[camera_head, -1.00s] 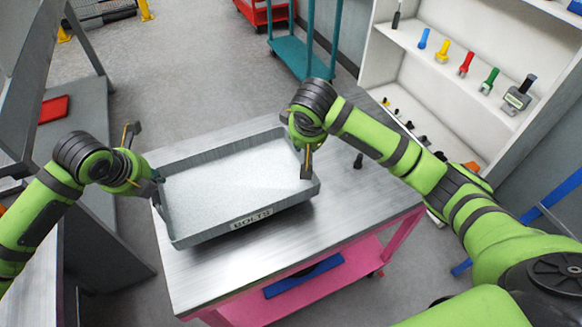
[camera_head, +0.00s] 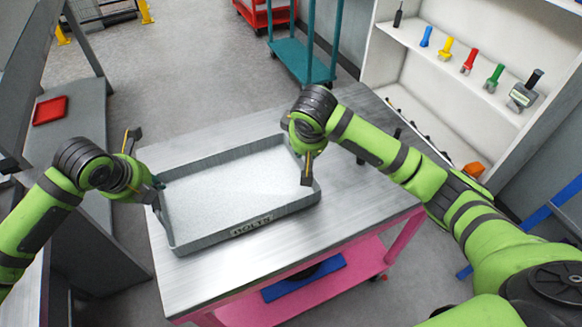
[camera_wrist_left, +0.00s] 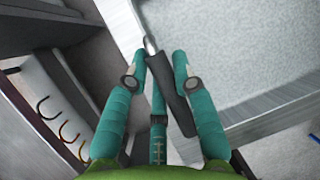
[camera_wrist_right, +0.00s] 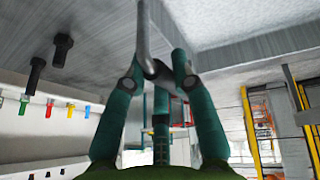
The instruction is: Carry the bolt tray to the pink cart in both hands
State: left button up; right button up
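The grey bolt tray (camera_head: 252,227), labelled BOLTS and with no bolts visible inside, is over the grey top of the pink cart (camera_head: 215,285). I cannot tell whether its bottom touches the top. My left gripper (camera_head: 146,190) is at the tray's left end; in the left wrist view its fingers (camera_wrist_left: 158,68) close around a dark handle (camera_wrist_left: 176,98). My right gripper (camera_head: 307,170) is at the right end; in the right wrist view its fingers (camera_wrist_right: 158,68) flank the grey bar handle (camera_wrist_right: 144,35). The tray looks roughly level.
Dark bolts (camera_wrist_right: 62,50) stand on the cart top beside the tray. A white shelf (camera_head: 450,85) with coloured tools is at the right. A teal cart (camera_head: 305,60) stands behind. A grey bench with a red tray (camera_head: 49,110) is at the left. Bare cart top shows in front.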

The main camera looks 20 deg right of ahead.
pick_arm(q)
jog(key=o, duration=0.3)
pick_arm(e)
jog(key=o, duration=0.3)
pick_arm(q)
jog(key=shift+r, duration=0.15)
pick_arm(e)
jog(key=shift+r, duration=0.1)
jog(key=shift+s+r, duration=0.1)
jog(key=shift+r, duration=0.1)
pick_arm(q)
jog(key=v, duration=1.2)
pick_arm(e)
jog(key=v, duration=1.1)
jog(key=shift+r, duration=0.25)
jog(key=shift+s, duration=0.1)
jog(key=shift+a, duration=0.1)
